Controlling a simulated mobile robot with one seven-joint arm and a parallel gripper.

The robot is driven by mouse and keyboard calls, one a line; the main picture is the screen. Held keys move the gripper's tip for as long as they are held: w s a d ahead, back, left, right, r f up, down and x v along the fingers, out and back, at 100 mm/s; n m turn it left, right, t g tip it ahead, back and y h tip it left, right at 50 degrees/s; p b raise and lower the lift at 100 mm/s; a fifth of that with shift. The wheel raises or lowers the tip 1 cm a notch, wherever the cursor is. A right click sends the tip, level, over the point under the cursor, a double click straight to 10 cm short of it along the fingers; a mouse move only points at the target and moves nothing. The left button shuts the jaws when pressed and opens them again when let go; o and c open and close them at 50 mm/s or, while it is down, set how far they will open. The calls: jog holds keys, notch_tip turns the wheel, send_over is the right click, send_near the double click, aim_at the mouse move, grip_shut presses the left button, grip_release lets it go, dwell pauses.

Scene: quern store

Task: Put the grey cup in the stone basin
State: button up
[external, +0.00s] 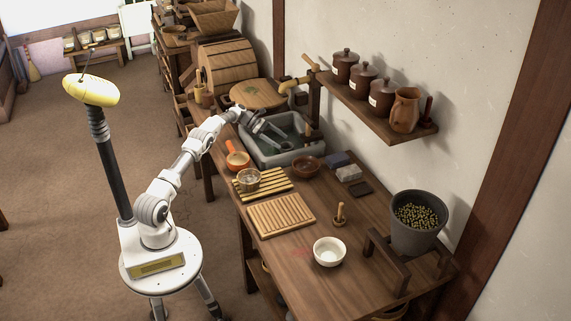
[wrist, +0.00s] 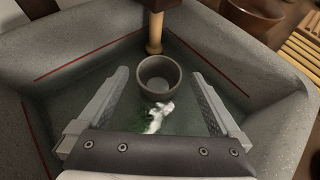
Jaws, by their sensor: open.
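The stone basin (external: 285,152) is a grey trough set in the counter, with greenish water inside. In the wrist view its grey wall (wrist: 60,52) surrounds the scene. The grey cup (wrist: 158,76) is inside the basin, upright, mouth up, and looks empty. I cannot tell whether it touches the basin floor. My gripper (wrist: 170,98) is open, with one finger on each side of the view and the cup between and beyond the fingertips, apart from both. In the external view my gripper (external: 267,132) is over the basin; the cup cannot be made out there.
A wooden spout (wrist: 154,32) stands behind the cup. A white and green patch (wrist: 157,117) lies in front of it. A shelf (external: 380,105) with jars overhangs the counter.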

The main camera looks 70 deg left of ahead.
jog(key=v, duration=0.4)
jog(key=shift+s+a+r+p, duration=0.2)
jog(key=shift+s+a+p, duration=0.05)
jog(key=shift+p, duration=0.1)
